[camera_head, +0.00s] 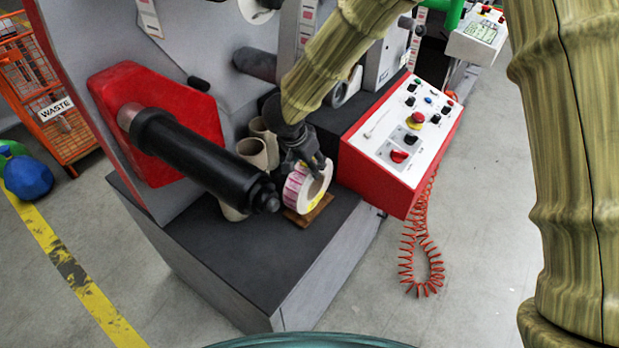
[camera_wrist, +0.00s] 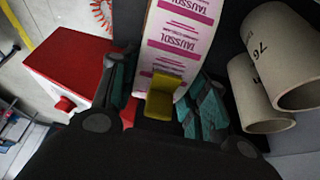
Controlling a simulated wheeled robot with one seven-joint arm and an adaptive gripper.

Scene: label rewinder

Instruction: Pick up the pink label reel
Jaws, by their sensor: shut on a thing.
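The pink label reel (camera_head: 297,190) is a white roll with pink printed labels and a hollow core. In the head view it stands on edge on a small wooden block (camera_head: 312,212) on the machine's dark top. My gripper (camera_head: 303,160) reaches down over its upper rim, with fingers on either side of the label band. In the wrist view the reel's printed face (camera_wrist: 182,40) lies between my two fingers (camera_wrist: 158,95), and a yellow piece (camera_wrist: 163,92) lies over its near part. The gripper is shut on the reel. The fingertips are partly hidden.
Cardboard cores (camera_head: 252,152) stand close left of the reel; they also show in the wrist view (camera_wrist: 262,95). A black spindle (camera_head: 195,155) juts out at the left. A red control box (camera_head: 402,145) is close on the right. The dark top (camera_head: 245,250) is clear in front.

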